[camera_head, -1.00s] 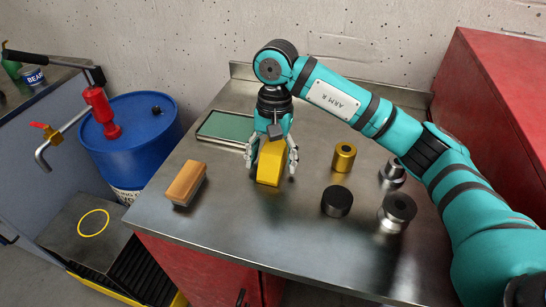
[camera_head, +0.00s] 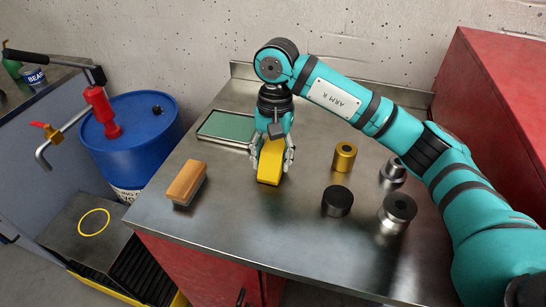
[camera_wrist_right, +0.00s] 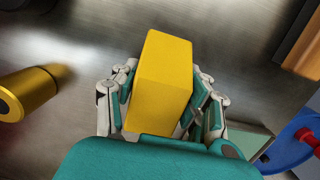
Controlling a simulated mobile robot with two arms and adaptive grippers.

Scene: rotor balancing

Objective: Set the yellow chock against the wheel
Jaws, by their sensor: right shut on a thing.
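The yellow chock (camera_head: 270,164) is a wedge-shaped block on or just above the steel bench top; I cannot tell if it touches the surface. My right gripper (camera_head: 272,155) points down and is shut on the chock, with a finger on each side. In the right wrist view the chock (camera_wrist_right: 163,80) sits between the fingers of the gripper (camera_wrist_right: 163,98), its far end sticking out past them. I see no wheel that I can make out for certain. My left gripper is not in view.
On the steel bench (camera_head: 250,235), a wooden-backed brush (camera_head: 186,184) lies left and a green-topped tray (camera_head: 228,127) behind. A brass cylinder (camera_head: 344,157), a black cylinder (camera_head: 337,201) and steel cylinders (camera_head: 397,213) stand right. A blue drum (camera_head: 135,150) is beside the bench.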

